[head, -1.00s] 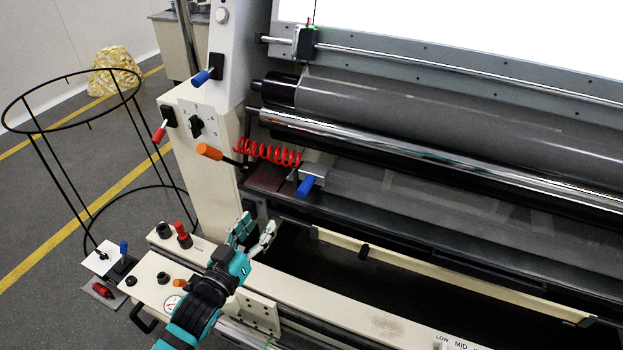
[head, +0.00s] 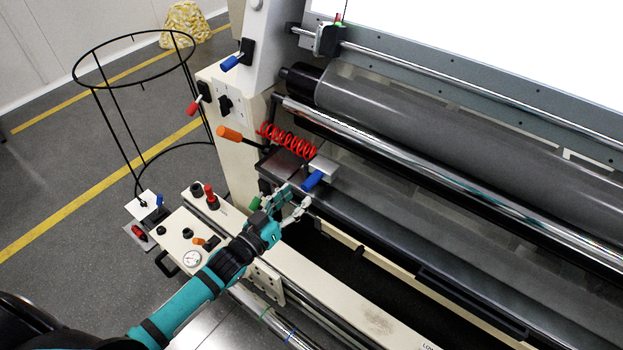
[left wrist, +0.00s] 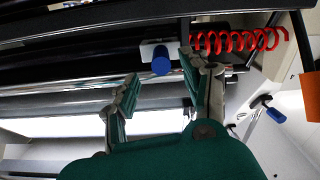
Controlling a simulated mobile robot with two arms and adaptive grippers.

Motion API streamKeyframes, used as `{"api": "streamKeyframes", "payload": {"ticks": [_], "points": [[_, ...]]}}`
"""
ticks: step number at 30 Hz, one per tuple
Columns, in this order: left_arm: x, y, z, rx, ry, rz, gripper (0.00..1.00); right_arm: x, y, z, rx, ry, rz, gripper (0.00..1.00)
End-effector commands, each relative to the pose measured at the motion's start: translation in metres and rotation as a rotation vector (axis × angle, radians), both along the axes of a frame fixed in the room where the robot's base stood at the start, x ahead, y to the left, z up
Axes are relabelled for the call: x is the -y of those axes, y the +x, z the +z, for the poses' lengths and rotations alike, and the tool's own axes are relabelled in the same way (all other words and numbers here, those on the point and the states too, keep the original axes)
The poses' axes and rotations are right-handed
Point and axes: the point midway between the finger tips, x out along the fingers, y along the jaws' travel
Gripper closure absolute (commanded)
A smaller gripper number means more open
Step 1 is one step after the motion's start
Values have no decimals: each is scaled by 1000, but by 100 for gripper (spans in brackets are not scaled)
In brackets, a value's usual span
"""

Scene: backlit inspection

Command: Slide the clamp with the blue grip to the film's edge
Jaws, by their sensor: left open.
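The clamp with the blue grip (head: 313,180) sits on the dark front rail of the machine, its silver block against the left end of the film. Its blue grip also shows in the left wrist view (left wrist: 161,62), beyond and between the fingertips. The grey translucent film (head: 400,195) spreads to the right of the clamp. My left gripper (head: 291,200) is open and empty, just below and in front of the blue grip, apart from it. It also shows in the left wrist view (left wrist: 160,70) with its fingers spread. My right gripper is not in view.
A red coiled hose (head: 287,140) and an orange handle (head: 236,135) are left of the clamp. Another blue-gripped lever (head: 232,62) is on the machine's side post. A control panel with knobs (head: 190,235) lies left of my arm. A wire stand (head: 130,95) is on the floor.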

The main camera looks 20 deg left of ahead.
Motion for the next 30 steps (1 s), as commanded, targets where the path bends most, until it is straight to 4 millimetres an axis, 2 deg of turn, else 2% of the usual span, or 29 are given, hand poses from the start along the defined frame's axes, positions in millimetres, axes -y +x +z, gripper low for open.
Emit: {"api": "streamKeyframes", "payload": {"ticks": [1,4,9,15,23,30], "points": [[4,12,3,3,0,1,52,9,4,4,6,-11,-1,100],[11,30,3,2,0,0,52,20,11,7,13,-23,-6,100],[19,54,1,0,1,0,52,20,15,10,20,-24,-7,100],[24,65,0,-1,0,1,52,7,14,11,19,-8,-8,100],[24,66,0,-1,0,0,52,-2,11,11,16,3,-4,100],[24,66,0,-1,1,0,82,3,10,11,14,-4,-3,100]]}}
